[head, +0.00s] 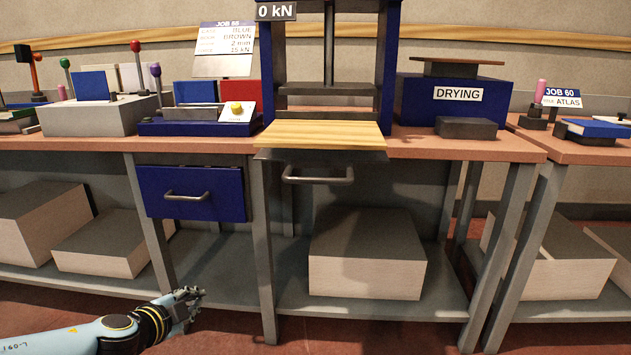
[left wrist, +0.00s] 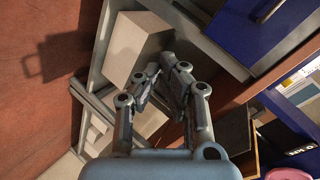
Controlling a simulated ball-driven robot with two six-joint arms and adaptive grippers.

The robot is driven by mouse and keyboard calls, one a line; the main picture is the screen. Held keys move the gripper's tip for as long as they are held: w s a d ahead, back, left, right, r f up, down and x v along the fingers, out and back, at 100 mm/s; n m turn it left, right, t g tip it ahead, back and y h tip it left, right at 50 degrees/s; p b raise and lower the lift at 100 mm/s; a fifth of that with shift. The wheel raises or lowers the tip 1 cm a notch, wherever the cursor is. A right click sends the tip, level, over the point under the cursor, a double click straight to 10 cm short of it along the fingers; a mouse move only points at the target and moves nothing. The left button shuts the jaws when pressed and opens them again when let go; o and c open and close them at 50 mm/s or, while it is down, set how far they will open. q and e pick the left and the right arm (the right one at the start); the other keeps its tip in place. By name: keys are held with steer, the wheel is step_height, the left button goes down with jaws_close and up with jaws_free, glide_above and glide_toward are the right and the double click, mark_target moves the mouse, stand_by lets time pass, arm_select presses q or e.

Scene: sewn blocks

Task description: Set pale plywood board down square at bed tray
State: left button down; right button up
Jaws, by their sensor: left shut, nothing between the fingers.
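A pale plywood board (head: 322,135) lies flat at the front of the blue press, over the dark bed tray (head: 270,155). The tray's edge and grey handle (head: 318,178) show under the board's front edge. The board looks roughly in line with the tray; its back part under the press is hard to judge. My left gripper (head: 200,294) is low at the lower left, in front of the bench and well apart from the board. It is shut and empty, and its fingers (left wrist: 166,78) also show in the left wrist view. My right gripper is out of view.
A blue drawer (head: 190,193) is shut left of the tray. Large pale blocks (head: 366,255) sit on the lower shelf. A blue DRYING box (head: 450,100) and dark block (head: 466,128) stand right of the press. A blue low fixture (head: 190,126) stands left. Open floor lies in front.

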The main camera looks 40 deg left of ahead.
arm_select(q)
steer(key=w+d+r+m+t+h, duration=0.2)
steer(key=w+d+r+m+t, duration=0.15)
steer(key=r, duration=0.65)
steer(key=w+d+r+m+t+h, duration=0.1)
steer(key=w+d+r+m+t, duration=0.2)
steer(key=r, duration=0.6)
steer(key=w+d+r+m+h, duration=0.1)
steer(key=d+r+m+h, duration=0.6)
steer(key=d+r, duration=0.35)
steer(key=w+p, duration=0.2)
steer(key=w, duration=0.2)
steer(key=w+p, duration=0.3)
steer(key=w, duration=0.2)
steer(key=w+p, duration=0.2)
steer(key=w, duration=0.2)
steer(key=shift+w+a+p, duration=0.2)
steer(key=shift+a+p, duration=0.05)
steer(key=shift+p, duration=0.05)
